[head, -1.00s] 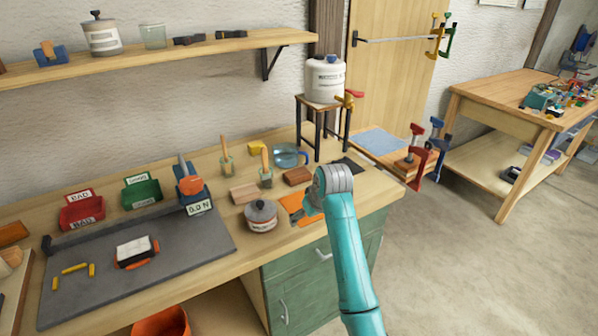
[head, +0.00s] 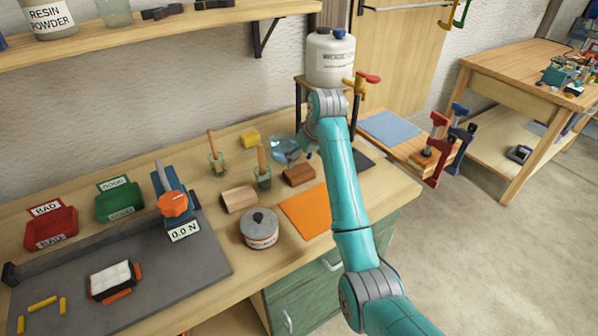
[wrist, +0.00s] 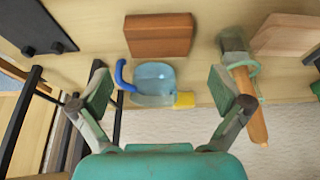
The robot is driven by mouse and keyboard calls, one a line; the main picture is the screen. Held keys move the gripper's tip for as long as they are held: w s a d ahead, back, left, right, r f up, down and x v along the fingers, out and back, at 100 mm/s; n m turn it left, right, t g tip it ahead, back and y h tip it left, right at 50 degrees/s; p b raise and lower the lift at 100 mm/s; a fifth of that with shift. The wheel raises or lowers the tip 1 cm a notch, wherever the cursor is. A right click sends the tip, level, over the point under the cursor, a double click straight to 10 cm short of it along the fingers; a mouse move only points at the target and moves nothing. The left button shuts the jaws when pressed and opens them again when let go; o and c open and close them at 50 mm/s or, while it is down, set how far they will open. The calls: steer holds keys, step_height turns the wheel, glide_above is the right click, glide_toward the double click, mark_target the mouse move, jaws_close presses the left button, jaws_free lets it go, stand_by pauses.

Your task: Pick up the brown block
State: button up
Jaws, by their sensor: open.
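The brown block (head: 299,175) lies on the workbench (head: 398,187), right of the brushes and behind the orange mat. In the wrist view, the brown block (wrist: 158,36) is beyond my fingertips near the top middle, and nothing touches it. My gripper (wrist: 160,88) is open with nothing gripped, one finger on each side of the picture. A blue-handled clear jug (wrist: 153,84) shows between the fingers, below them. In the head view my arm mostly hides the gripper above the back of the bench.
A paler wooden block (head: 239,198) lies left of the brown one. Brushes in jars (head: 263,178), a yellow block (head: 250,138) and a lidded tin (head: 259,230) stand close by. A white tank (head: 330,60) on a stand is behind. The orange mat (head: 306,212) is clear in front.

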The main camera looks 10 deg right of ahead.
mark_target(300, 171)
steer(key=shift+x, duration=4.1)
steer(key=c, duration=0.8)
